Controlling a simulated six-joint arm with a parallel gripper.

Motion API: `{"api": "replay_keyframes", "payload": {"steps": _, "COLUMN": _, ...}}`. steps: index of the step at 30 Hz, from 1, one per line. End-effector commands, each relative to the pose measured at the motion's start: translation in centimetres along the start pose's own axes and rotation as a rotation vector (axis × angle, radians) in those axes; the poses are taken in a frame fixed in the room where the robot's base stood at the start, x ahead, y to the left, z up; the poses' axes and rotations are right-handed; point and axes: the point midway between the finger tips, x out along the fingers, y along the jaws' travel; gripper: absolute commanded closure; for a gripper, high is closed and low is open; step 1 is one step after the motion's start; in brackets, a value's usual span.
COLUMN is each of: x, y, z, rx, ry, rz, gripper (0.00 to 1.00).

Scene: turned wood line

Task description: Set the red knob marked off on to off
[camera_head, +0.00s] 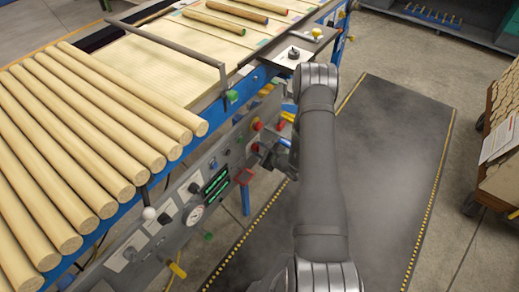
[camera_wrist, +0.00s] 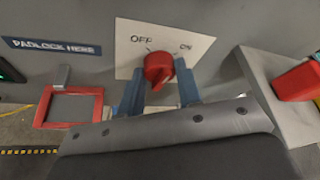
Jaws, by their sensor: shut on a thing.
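The red knob (camera_wrist: 158,68) sits on a white plate (camera_wrist: 190,47) marked OFF at the left and ON at the right in the wrist view. Its raised grip is turned toward me, and I cannot tell surely which mark it points to. My gripper (camera_wrist: 160,92) has its two blue fingers on either side of the knob, shut on it. In the head view my gripper (camera_head: 264,153) is at the front of the grey control panel, and the knob is too small and covered to make out there.
A red frame (camera_wrist: 70,91) below a "PADLOCK HERE" label (camera_wrist: 52,47) is left of the knob. A red part on a grey box (camera_wrist: 298,80) juts out at the right. Turned wood poles (camera_head: 85,135) lie above the panel. Dark floor mat (camera_head: 390,170) is clear.

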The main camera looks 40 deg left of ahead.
Motion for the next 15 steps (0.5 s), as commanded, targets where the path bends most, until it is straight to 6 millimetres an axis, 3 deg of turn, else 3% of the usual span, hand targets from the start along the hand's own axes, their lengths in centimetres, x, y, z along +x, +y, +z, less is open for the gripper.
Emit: {"api": "replay_keyframes", "payload": {"steps": 15, "x": 0.00, "y": 0.48, "z": -0.17, "rx": -0.449, "ry": 0.001, "rz": -0.186, "gripper": 0.91}}
